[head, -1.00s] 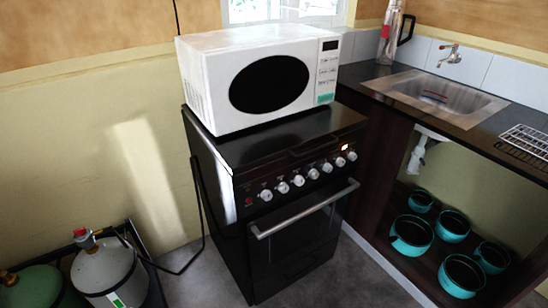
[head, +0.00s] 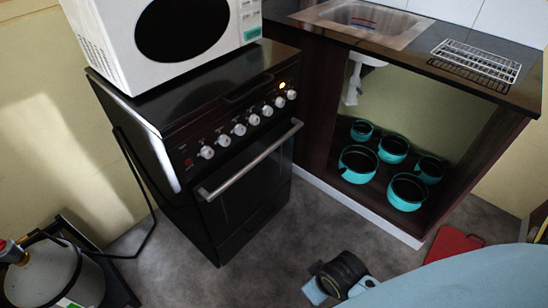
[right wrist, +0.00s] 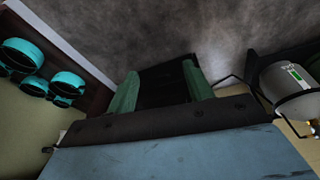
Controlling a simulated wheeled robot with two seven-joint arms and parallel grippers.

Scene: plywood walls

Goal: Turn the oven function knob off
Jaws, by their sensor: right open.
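The black oven (head: 225,215) stands against the wall with a silver handle bar across its door. Its front panel has a row of several white knobs (head: 239,130). An orange light (head: 282,86) glows above the right end of the row. I cannot tell which knob is the function knob or read their markings. My right gripper (right wrist: 160,69) shows in the right wrist view with two green fingers spread apart and nothing between them. The dark oven (right wrist: 165,88) shows beyond the fingers, apart from them.
A white microwave (head: 165,30) sits on the oven. At right are a counter with a sink (head: 365,22), a wire rack (head: 478,62) and teal pots (head: 357,163) below. A gas cylinder (head: 55,278) stands at lower left.

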